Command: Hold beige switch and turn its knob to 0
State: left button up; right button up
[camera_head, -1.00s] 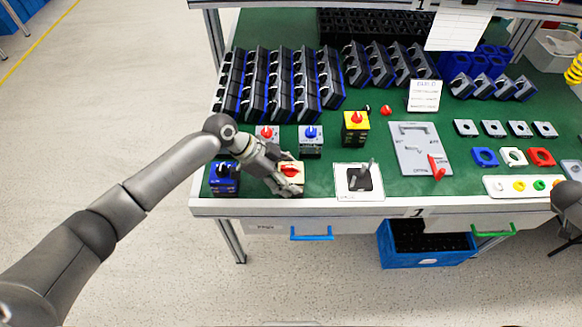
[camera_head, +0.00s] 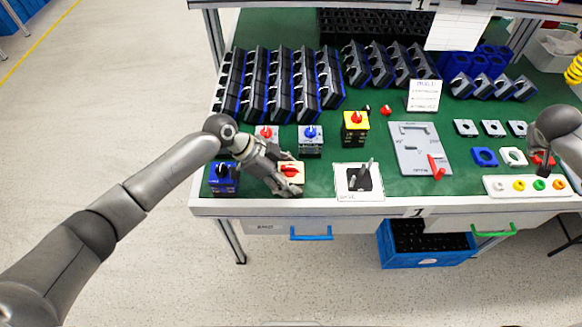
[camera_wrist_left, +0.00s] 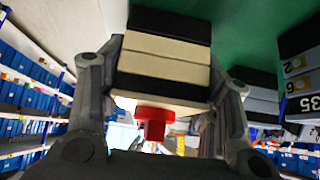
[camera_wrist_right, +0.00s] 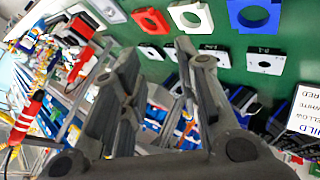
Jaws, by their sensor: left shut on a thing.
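The beige switch (camera_head: 300,168) sits at the front left of the green bench top. Its red knob (camera_head: 289,171) faces up. My left gripper (camera_head: 281,181) is shut around the switch body. In the left wrist view the beige and black body (camera_wrist_left: 165,62) is between the two fingers, with the red knob (camera_wrist_left: 154,119) sticking out below it. The exact knob setting and its markings cannot be read. My right gripper (camera_wrist_right: 160,58) is open and empty in the right wrist view, above the right part of the bench.
A blue switch (camera_head: 224,177) stands just left of the beige one. Grey switches with a red knob (camera_head: 266,134) and a blue knob (camera_head: 311,138) stand behind it. A yellow switch (camera_head: 356,126), a joystick plate (camera_head: 358,184) and a grey lever panel (camera_head: 420,148) lie to the right.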

jog(key=w+a+f+n+t+y, duration=0.1)
jog(key=w+a+n+y, duration=0.25)
jog(key=a, duration=0.65)
jog(key=w+a+n+y, duration=0.2)
jog(key=w+a, duration=0.3)
jog(key=a, duration=0.5)
jog(key=w+a+r+n+y, duration=0.2)
jog(key=a+r+n+y, duration=0.15)
jog(key=a, duration=0.85)
jog(key=w+a+r+n+y, duration=0.2)
jog(key=a+r+n, duration=0.15)
jog(key=a, duration=0.75)
jog(key=n+g+y, duration=0.3)
jog(key=n+g, duration=0.3)
jog(key=n, duration=0.2)
send_over(293, 167)
notch_tip(293, 167, down, 4)
jog(key=shift+d+f, duration=0.2)
jog(key=shift+f, duration=1.8)
jog(key=shift+d+f, duration=0.2)
jog(key=shift+f, duration=1.75)
grip_shut()
